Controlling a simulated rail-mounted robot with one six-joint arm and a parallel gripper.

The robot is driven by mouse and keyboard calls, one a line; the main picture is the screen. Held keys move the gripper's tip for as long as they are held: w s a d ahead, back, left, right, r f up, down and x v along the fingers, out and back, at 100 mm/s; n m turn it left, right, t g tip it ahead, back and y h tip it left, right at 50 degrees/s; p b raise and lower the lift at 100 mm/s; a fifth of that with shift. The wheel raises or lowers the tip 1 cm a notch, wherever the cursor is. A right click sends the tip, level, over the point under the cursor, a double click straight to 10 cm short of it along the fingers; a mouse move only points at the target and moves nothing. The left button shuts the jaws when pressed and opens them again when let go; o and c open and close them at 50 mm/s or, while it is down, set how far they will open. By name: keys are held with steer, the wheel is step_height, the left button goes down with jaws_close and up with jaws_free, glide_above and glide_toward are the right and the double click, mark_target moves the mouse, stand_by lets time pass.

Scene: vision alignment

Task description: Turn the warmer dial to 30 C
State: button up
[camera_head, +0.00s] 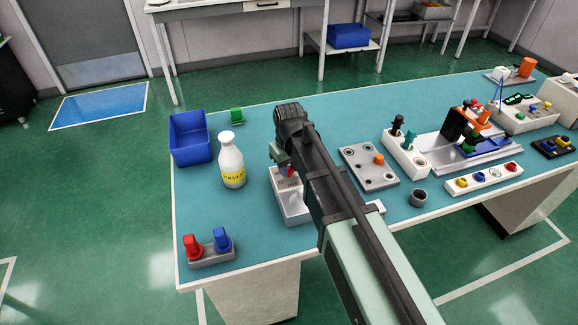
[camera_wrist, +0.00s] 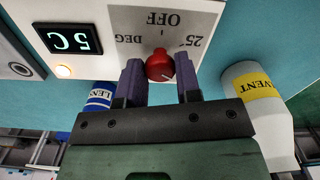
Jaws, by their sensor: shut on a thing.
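The warmer (camera_head: 293,208) is a white box on the bench, partly hidden by my arm in the head view. In the wrist view its panel (camera_wrist: 200,22) shows upside down, with OFF, 25 and DEG around the dial and a lit display (camera_wrist: 68,40) that seems to read 5 C. The red dial (camera_wrist: 160,66) has a small pale mark at its lower right edge in that view. My gripper (camera_wrist: 160,82) is shut on the dial, one purple finger on each side. In the head view my gripper (camera_head: 285,170) is over the warmer, its fingertips mostly hidden.
A white solvent bottle (camera_head: 231,162) stands close left of the warmer. A blue bin (camera_head: 190,140) is behind it, and a red and blue item holder (camera_head: 208,250) is at the front left. A grey plate with holes (camera_head: 370,168) lies right of my arm.

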steer(key=o, duration=0.9)
step_height(320, 180, up, 11)
steer(key=p, duration=1.1)
steer(key=shift+f, duration=0.1)
steer(key=s+d+m, duration=0.2)
steer(key=s+d, duration=0.3)
steer(key=s+d+m, duration=0.2)
steer(key=s+d, duration=0.2)
steer(key=d, duration=0.2)
steer(key=s+d+m, duration=0.2)
steer(key=s+d, duration=0.3)
steer(key=d, duration=0.1)
steer(key=shift+s+d, duration=0.1)
steer(key=shift+s, duration=0.2)
